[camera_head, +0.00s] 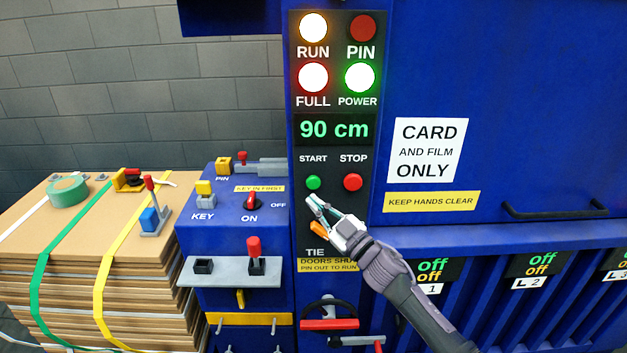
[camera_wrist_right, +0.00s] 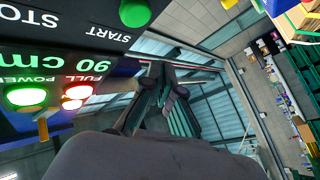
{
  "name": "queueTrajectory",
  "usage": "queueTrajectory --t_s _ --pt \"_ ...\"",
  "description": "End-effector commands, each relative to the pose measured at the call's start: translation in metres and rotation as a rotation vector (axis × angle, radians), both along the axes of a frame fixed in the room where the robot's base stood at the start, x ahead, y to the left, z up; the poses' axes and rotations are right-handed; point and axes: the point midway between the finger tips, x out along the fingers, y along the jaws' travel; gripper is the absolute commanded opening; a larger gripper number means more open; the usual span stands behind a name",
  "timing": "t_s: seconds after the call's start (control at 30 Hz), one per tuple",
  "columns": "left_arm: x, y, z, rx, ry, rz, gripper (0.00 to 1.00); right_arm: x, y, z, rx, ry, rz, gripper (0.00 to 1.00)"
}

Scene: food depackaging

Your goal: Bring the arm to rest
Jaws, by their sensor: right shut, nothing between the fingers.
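My right arm comes in from the lower right in the head view. Its gripper (camera_head: 312,203) is shut and empty, just below the green START button (camera_head: 313,183). I cannot tell whether it touches the panel. In the wrist view the shut fingers (camera_wrist_right: 168,78) show near the middle, with the green button (camera_wrist_right: 135,12) at the top. The red STOP button (camera_head: 353,182) is to the right of START. The display (camera_head: 334,129) reads 90 cm. The RUN (camera_head: 313,28), FULL (camera_head: 313,77) and POWER (camera_head: 360,77) lamps are lit. My left gripper is not in view.
The blue machine (camera_head: 500,60) fills the right side. A blue key box (camera_head: 225,240) with levers projects at its left. A strapped cardboard stack (camera_head: 100,250) stands at the far left, with a green tape roll (camera_head: 68,191) on top. A handwheel (camera_head: 330,312) is below the panel.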

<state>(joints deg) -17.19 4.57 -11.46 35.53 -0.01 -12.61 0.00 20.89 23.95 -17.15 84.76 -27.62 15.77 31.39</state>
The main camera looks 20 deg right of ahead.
Motion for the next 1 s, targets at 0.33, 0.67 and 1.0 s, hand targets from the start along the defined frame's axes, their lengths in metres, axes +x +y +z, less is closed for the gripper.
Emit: queueTrajectory --t_s 0.33,0.67,1.0 --pt "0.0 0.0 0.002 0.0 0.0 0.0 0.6 -0.005 0.001 0.0 0.0 0.0 -0.001 0.0" --pt "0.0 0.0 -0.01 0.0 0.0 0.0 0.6 -0.007 -0.019 -0.113 0.021 0.198 -0.101 0.0" --pt "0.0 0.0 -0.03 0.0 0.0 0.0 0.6 -0.086 -0.053 -0.36 0.013 0.663 -0.301 0.0"
